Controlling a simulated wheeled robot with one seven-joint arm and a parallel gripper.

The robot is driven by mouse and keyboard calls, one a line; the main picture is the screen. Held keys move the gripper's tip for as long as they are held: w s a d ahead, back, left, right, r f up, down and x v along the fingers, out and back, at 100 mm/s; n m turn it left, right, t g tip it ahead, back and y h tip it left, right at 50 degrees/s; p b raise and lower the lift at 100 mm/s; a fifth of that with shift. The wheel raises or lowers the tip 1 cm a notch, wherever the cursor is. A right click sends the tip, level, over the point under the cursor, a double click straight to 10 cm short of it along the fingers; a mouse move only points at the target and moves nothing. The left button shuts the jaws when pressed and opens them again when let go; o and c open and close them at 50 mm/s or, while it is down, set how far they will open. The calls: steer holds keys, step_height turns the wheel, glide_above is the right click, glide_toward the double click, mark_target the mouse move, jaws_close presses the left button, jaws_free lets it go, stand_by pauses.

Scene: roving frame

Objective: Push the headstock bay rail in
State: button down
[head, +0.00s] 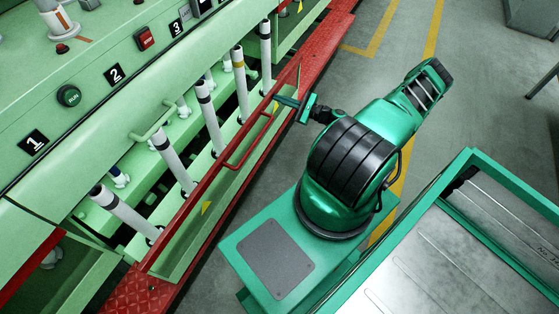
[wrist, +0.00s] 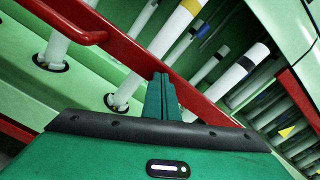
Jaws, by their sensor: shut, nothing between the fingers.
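The headstock bay rail is a red bar (head: 205,190) along the front of the green machine's bay, with a red loop handle (head: 247,142) on it. It stands out in front of the white bobbins in the head view. In the wrist view the rail (wrist: 132,58) crosses diagonally, with part of its handle (wrist: 65,22) at top left. My gripper (head: 279,98) is shut and empty, at the rail's far end beyond the handle. In the wrist view its closed fingers (wrist: 161,96) overlap the rail; I cannot tell whether they touch it.
Several white bobbins (head: 172,160) stand on pegs behind the rail. A control panel with a green button (head: 68,95) and a red button (head: 144,37) is above. A red tread strip (head: 215,222) runs along the machine's foot. Grey floor (head: 490,110) lies open at right.

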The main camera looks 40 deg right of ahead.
mark_target(269, 95)
steer(key=shift+w, duration=0.1)
steer(key=shift+x, duration=6.7)
steer(key=shift+v, duration=4.05)
